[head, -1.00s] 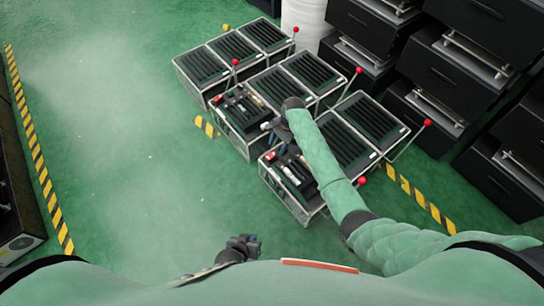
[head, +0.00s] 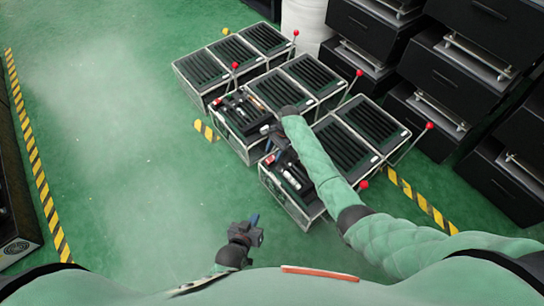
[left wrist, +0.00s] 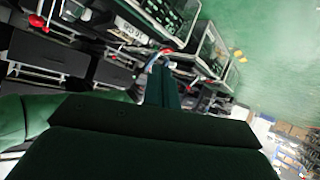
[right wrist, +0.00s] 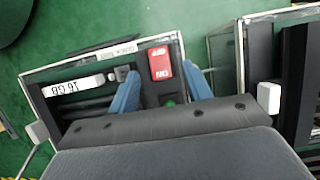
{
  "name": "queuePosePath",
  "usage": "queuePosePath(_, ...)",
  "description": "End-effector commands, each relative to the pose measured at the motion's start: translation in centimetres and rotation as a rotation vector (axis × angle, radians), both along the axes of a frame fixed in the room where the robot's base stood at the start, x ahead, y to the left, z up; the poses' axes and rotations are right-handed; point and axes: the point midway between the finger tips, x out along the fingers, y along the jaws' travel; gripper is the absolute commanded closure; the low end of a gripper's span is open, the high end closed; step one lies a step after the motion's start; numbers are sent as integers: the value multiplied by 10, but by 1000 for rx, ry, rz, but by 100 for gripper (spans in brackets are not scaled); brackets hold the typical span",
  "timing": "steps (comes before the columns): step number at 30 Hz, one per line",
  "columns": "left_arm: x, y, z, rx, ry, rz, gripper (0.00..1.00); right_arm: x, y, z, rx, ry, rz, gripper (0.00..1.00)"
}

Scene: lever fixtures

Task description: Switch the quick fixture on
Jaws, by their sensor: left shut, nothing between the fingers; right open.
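A red switch block with white ON and OFF lettering (right wrist: 161,62) shows in the right wrist view, on the dark panel of a metal-framed case. A white labelled bar (right wrist: 75,85) lies beside it, and a small green round part is below the red block. My right gripper (head: 268,157) is open over the nearest case (head: 300,213) in the head view; its blue fingers stand on either side of the red block in the right wrist view. Contact cannot be told. My left gripper (head: 247,232) is shut and empty, low in front of my body, away from the cases.
More slatted cases (head: 235,50) stand behind in rows, with upright red-knobbed levers (head: 429,126) at their sides. Black drawer cabinets (head: 470,70) line the right. A striped floor line (head: 40,160) runs at left. The green floor between is clear.

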Motion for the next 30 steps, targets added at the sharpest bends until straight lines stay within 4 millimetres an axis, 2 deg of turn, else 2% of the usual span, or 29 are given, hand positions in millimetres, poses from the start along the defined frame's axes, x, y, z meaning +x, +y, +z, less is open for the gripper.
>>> queuePosePath(6,21,-3,32,-22,-110,10,100,-3,4,-14,0,0,-1,51)
queuePosePath(12,34,-4,55,-38,-184,16,100,-6,7,-23,0,0,-1,51)
queuePosePath(18,38,-5,65,-45,-217,20,100,-7,8,-27,0,0,-1,51)
queuePosePath(26,39,-4,67,-46,-220,20,100,-7,8,-27,0,0,-1,51)
queuePosePath(27,39,-4,66,-46,-220,20,100,-7,8,-27,0,0,-1,53)
queuePosePath(30,39,-4,66,-46,-220,20,100,-7,8,-27,0,0,-1,72)
